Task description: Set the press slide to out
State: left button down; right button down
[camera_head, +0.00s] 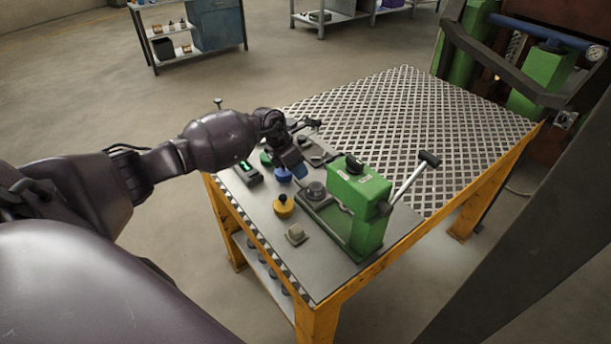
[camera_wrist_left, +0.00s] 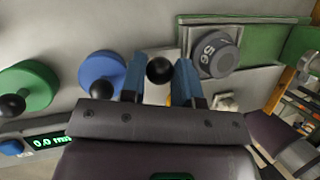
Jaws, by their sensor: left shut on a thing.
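The green press (camera_head: 360,205) stands on the bench with its lever (camera_head: 410,180) tilted up to the right. At its left side a low slide bed (camera_head: 320,215) carries a dark round die (camera_head: 315,190); the marked die (camera_wrist_left: 217,52) also shows in the left wrist view. My left gripper (camera_head: 302,175) is just left of the die. In the left wrist view the gripper (camera_wrist_left: 160,82) is shut on a black ball knob (camera_wrist_left: 160,70), beside the die. The knob seems to belong to the slide; its joint is hidden. My right gripper is out of view.
Blue (camera_head: 283,175), green (camera_head: 266,158) and yellow (camera_head: 283,206) knobbed pieces stand close around my left gripper. A digital readout (camera_head: 248,173) sits at the bench's left edge. The patterned mesh top (camera_head: 410,125) behind the press is mostly clear.

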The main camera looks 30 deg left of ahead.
pick_arm(q)
jog(key=shift+a+r, duration=0.1)
jog(key=shift+a, duration=0.15)
jog(key=c, duration=0.9)
grip_release()
jog(key=shift+o, duration=0.2)
jog(key=p+v, duration=0.1)
jog(key=v, duration=0.9)
jog(key=shift+r, duration=0.35)
jog(key=shift+s+a, duration=0.1)
jog(key=shift+a, duration=0.1)
